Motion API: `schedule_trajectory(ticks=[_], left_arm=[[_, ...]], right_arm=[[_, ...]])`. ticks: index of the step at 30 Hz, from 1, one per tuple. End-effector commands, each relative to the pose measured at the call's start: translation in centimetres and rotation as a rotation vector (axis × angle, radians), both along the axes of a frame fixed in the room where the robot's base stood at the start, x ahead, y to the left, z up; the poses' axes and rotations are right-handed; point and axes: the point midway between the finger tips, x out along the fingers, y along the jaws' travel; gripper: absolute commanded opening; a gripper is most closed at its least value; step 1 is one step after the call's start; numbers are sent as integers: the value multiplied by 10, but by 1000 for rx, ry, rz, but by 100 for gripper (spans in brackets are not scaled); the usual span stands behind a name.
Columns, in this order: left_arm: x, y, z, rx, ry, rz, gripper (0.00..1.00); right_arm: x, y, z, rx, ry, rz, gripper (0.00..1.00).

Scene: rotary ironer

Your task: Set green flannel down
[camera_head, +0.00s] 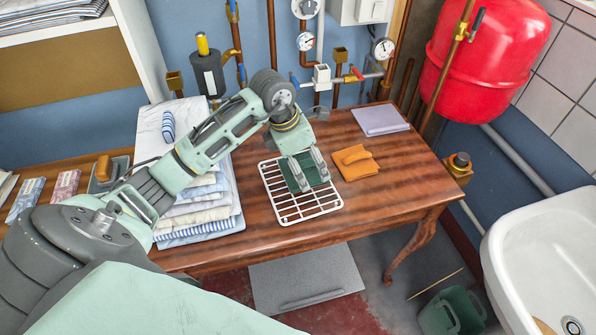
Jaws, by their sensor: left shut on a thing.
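The green flannel (317,172) is a dark green folded cloth over the white wire rack (306,215) on the wooden table. My left gripper (306,182) points down at the flannel and is shut on it. Whether the cloth touches the rack's bars cannot be told from this angle. The gripper's fingers hide part of the flannel. My right gripper does not show.
An orange cloth (356,163) lies just right of the rack, and a lilac folded cloth (380,119) lies behind it. A linen stack (199,212) stands to the left. Bare tabletop (401,178) lies at the right. A white basin (545,265) is beyond the table.

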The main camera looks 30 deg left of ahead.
Motion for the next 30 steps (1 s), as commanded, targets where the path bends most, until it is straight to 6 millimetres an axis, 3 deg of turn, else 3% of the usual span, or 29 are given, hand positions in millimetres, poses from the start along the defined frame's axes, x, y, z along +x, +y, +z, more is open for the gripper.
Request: schedule_trajectory(ticks=[6,16,26,27,30], left_arm=[[-5,18,-12,-1,0,0,66],[-5,18,-50,-3,1,-2,66],[-5,18,-55,0,-1,-3,66],[-4,18,-54,-1,-1,-3,91],[-5,18,-54,-1,-1,-3,100]], right_arm=[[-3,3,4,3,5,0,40],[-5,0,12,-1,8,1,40],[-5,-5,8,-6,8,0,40],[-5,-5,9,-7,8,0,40],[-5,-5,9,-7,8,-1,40]])
